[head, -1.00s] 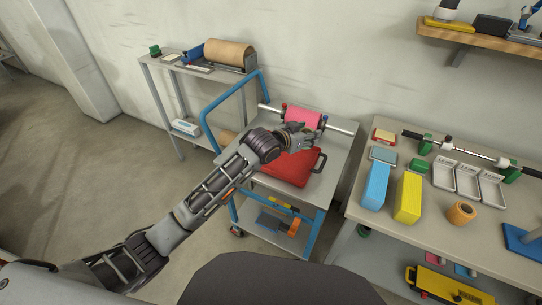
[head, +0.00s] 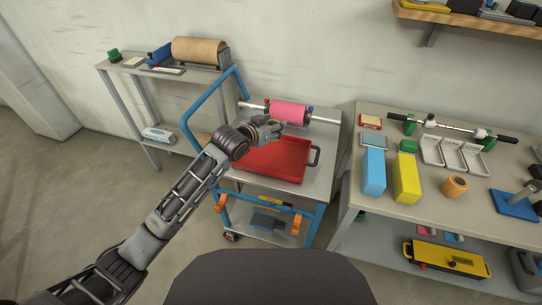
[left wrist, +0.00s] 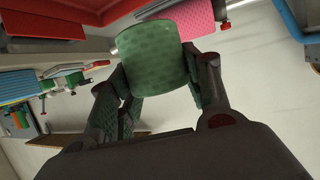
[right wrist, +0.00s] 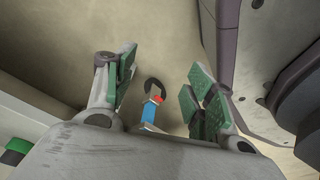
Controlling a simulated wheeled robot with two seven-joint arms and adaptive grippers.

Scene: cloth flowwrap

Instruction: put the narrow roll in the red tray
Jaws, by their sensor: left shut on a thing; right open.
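The red tray (head: 262,163) lies on top of the blue-framed cart in the head view. My left gripper (head: 276,124) is over the tray's back edge, in front of the pink roll (head: 290,112). In the left wrist view my left gripper (left wrist: 158,80) is shut on a short, dimpled green roll (left wrist: 152,58). The pink roll (left wrist: 190,16) also shows there, beyond the green roll. In the head view the green roll is mostly hidden by the gripper. My right gripper (right wrist: 155,95) is open and empty above the floor, out of the head view.
The pink roll sits on a metal rod (head: 325,119) at the cart's back. The cart's blue handle (head: 205,103) rises at left. The bench at right holds a blue block (head: 374,172), a yellow block (head: 407,178), an orange roll (head: 455,186) and white trays (head: 452,153).

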